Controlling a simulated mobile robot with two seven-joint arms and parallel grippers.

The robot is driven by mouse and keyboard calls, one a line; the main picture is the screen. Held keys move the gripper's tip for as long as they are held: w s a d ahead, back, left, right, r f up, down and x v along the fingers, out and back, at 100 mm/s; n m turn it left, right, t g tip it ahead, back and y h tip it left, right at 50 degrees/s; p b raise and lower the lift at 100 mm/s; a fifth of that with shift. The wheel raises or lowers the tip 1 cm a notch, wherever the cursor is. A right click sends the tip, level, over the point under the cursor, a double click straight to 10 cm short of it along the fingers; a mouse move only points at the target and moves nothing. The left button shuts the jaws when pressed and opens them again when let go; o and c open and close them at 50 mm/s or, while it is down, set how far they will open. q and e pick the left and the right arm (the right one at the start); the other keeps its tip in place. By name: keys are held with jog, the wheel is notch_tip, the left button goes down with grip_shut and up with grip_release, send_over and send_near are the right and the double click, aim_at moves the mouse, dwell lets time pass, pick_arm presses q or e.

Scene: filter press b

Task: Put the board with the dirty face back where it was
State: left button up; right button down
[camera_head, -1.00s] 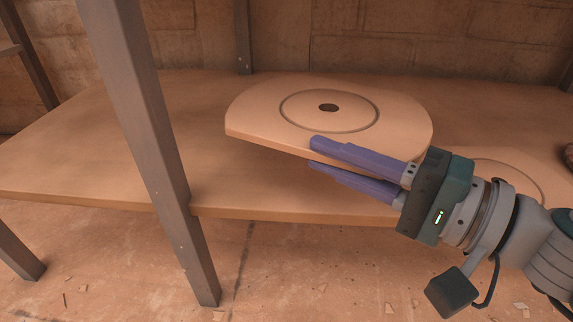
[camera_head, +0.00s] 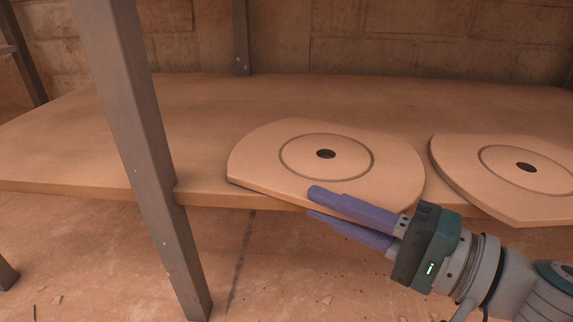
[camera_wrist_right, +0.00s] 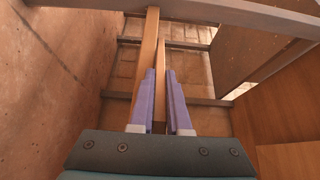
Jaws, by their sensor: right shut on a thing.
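My right gripper (camera_head: 325,204) is shut on the near edge of a tan round-sided board (camera_head: 250,168) with a ring groove and a dark centre hole. The board lies roughly level, low over the front of the wooden shelf, its near edge about at the shelf's front edge. I cannot tell whether it touches the shelf. Its upper face looks clean; its underside is hidden. In the right wrist view the board (camera_wrist_right: 161,75) shows edge-on between the fingers (camera_wrist_right: 164,100). A second, similar board (camera_head: 465,165) lies at the right. My left gripper is not in view.
The wooden shelf (camera_head: 200,110) is bare behind and left of the held board. A metal post (camera_head: 130,110) stands at the shelf's front, left of the board. Another post (camera_head: 240,35) stands at the back, before a brick wall.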

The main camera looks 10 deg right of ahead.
jog(key=c, duration=0.9)
grip_release()
